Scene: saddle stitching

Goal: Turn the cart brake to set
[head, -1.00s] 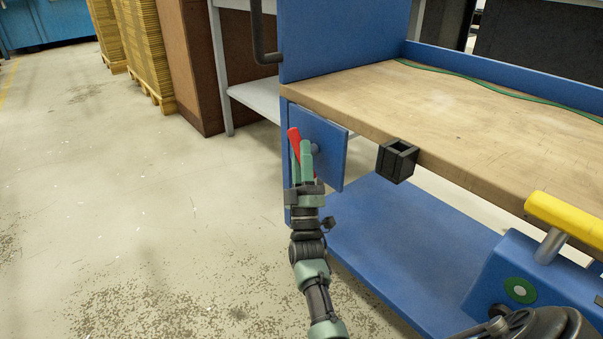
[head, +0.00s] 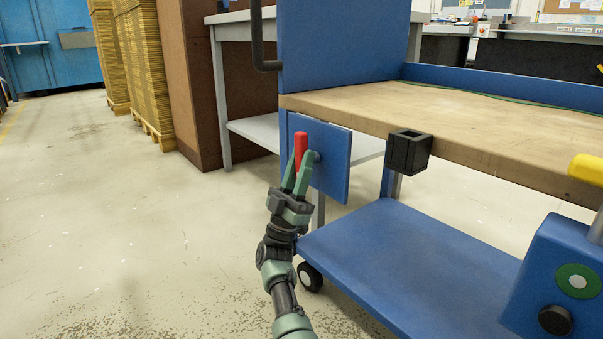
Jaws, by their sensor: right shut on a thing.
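The cart brake's red lever (head: 301,146) is at the left end of the blue cart, in front of a blue plate (head: 329,162) under the wooden top. The lever stands about upright. My right gripper (head: 298,168) is shut on the lever, with its green fingers around the lower part. The lever's pivot is hidden behind the fingers. My left gripper is not in view.
The wooden cart top (head: 440,117) has a black square holder (head: 408,152) on its front edge. A blue lower shelf (head: 400,250) is below. A blue unit with a yellow handle (head: 585,168) stands at right. The floor at left is clear.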

